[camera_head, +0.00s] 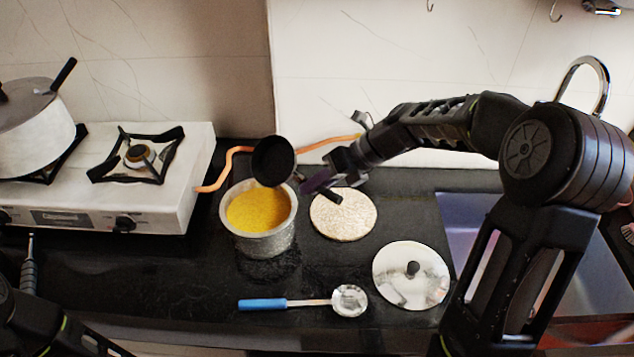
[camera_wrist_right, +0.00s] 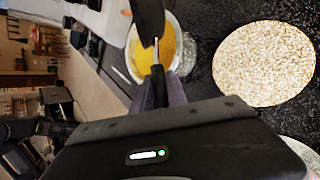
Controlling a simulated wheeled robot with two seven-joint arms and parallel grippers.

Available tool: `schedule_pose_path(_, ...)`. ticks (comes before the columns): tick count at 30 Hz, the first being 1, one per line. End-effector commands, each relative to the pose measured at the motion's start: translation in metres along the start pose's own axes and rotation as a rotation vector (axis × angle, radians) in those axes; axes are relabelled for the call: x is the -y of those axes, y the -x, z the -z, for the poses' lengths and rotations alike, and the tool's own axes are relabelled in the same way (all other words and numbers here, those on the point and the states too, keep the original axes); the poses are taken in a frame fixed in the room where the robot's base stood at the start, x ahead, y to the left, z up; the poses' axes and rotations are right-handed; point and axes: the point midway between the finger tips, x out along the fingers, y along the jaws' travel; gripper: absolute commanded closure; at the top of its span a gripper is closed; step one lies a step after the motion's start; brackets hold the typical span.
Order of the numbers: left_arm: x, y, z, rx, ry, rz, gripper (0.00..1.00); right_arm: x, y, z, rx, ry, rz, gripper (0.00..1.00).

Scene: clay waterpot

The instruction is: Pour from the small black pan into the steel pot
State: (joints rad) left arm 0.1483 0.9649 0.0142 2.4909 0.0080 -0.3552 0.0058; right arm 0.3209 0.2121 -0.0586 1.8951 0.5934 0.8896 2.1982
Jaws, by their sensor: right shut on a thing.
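The small black pan (camera_head: 273,160) is above the back rim of the steel pot (camera_head: 268,244) in the head view, tilted well over on its side. The pot stands upright on the counter, with yellow contents inside. My right gripper (camera_head: 319,184) is shut on the pan's handle, right of the pot. In the right wrist view the handle (camera_wrist_right: 159,86) runs between the fingers, and the dark pan (camera_wrist_right: 148,22) hides part of the pot (camera_wrist_right: 186,52). I cannot make out any stream from the pan. My left gripper is not in view; only dark parts of my left arm show at lower left.
A speckled round board (camera_head: 345,222) lies right of the pot. A steel lid (camera_head: 412,277) and a blue-handled ladle (camera_head: 265,304) lie in front. A gas stove (camera_head: 165,205) with a lidded pot (camera_head: 35,140) stands left. A sink (camera_head: 470,225) is right. An orange hose (camera_head: 233,153) runs behind.

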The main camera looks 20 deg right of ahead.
Motion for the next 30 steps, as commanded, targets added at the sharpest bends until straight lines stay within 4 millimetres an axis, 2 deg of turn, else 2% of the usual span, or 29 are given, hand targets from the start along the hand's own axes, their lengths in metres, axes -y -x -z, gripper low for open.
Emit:
schedule_pose_path(5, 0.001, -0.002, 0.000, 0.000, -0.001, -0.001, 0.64, 0.002, 0.002, 0.001, 0.003, -0.009, -0.013, 1.00)
schedule_pose_path(15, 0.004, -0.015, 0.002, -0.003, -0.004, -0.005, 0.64, 0.012, -0.001, -0.002, -0.025, -0.119, -0.164, 1.00)
schedule_pose_path(26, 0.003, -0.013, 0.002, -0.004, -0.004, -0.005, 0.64, 0.010, 0.003, -0.001, -0.026, -0.127, -0.180, 1.00)
schedule_pose_path(30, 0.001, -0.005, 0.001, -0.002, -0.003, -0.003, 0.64, 0.011, 0.004, -0.003, -0.034, -0.151, -0.211, 1.00)
